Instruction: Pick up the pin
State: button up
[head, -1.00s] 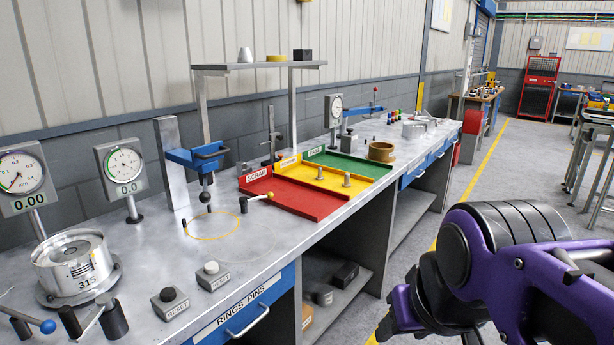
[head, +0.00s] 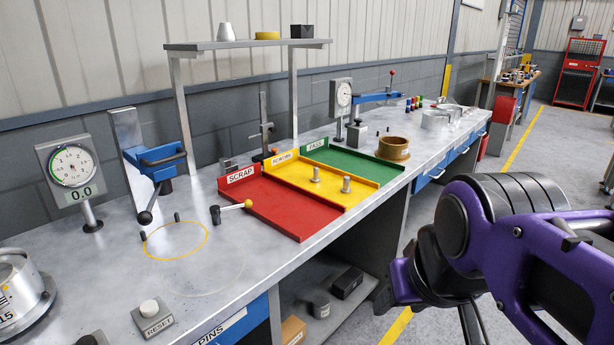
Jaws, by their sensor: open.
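Two small grey metal pins stand upright in the yellow middle section of the sorting tray (head: 325,202): a left pin (head: 315,175) and a right pin (head: 346,184). I cannot tell which one the task means. Two short dark pegs, one at the back (head: 177,216) and one at the left (head: 143,236), stand by the yellow ring mark on the bench. My gripper (head: 388,298) shows only in part at the lower end of my purple and black arm, at the right. It is open, in front of the bench, well apart from the pins and holding nothing visible.
The red scrap section (head: 290,215) and green pass section (head: 365,163) flank the yellow one. A raised shelf (head: 245,45) spans behind. A brown ring (head: 393,147) sits beyond the tray.

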aim_at(345, 189)
jog(key=i+l+u, duration=0.15)
jog(key=i+l, duration=0.5)
jog(key=i+l+u, duration=0.15)
jog(key=i+l, duration=0.45)
jog(key=l, duration=0.2)
